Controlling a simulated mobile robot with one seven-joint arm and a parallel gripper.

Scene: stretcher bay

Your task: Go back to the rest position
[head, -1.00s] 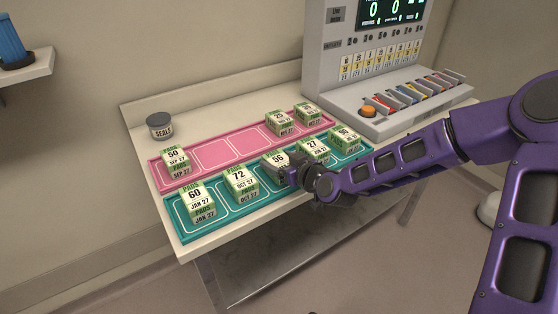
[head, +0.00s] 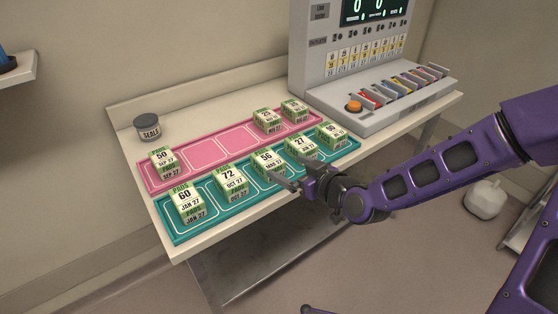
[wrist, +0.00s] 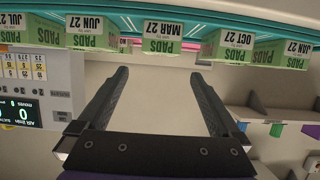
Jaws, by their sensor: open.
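My gripper (head: 294,182) is open and empty in front of the teal tray's near edge, close to the green-and-white pads box marked 56 (head: 268,162). In the wrist view its two fingers (wrist: 152,100) stand wide apart with nothing between them. The MAR 27 pads box (wrist: 161,38) shows just beyond the fingers, apart from them. My purple arm reaches in from the right in the head view.
The teal tray (head: 172,231) holds a row of pads boxes. The pink tray (head: 201,155) behind it holds three boxes and has bare slots. A SEALS tin (head: 148,128) stands at the back left. A grey machine (head: 345,119) stands at the right.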

